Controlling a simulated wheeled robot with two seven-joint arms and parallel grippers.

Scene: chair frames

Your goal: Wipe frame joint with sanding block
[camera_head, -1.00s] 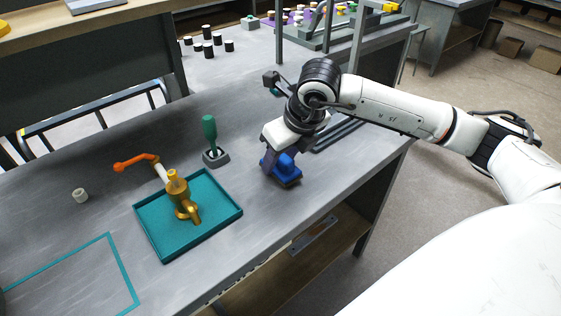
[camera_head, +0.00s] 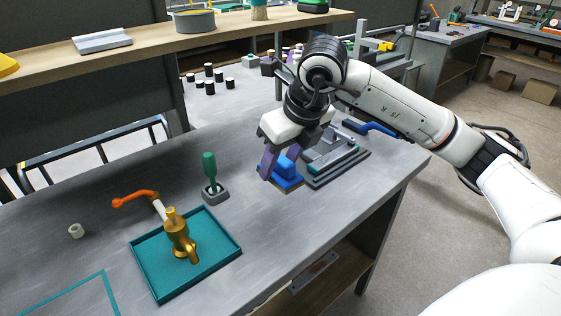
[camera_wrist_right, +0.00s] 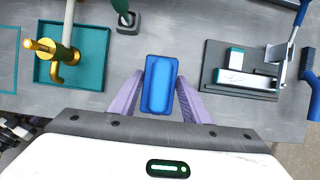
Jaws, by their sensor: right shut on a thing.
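The blue sanding block (camera_head: 288,176) is between the purple fingers of my right gripper (camera_head: 280,163), just left of a grey fixture in the head view. In the right wrist view, the blue block (camera_wrist_right: 159,85) sits between both fingers of the right gripper (camera_wrist_right: 158,97), which is shut on it. I cannot tell whether the block touches the table or hangs just above it. The grey clamp fixture (camera_head: 336,160) holds pale pieces and has a blue-handled lever (camera_head: 368,127). I cannot make out which part is the frame joint. My left gripper is out of view.
Several dark cylinders (camera_head: 209,87) stand at the back.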

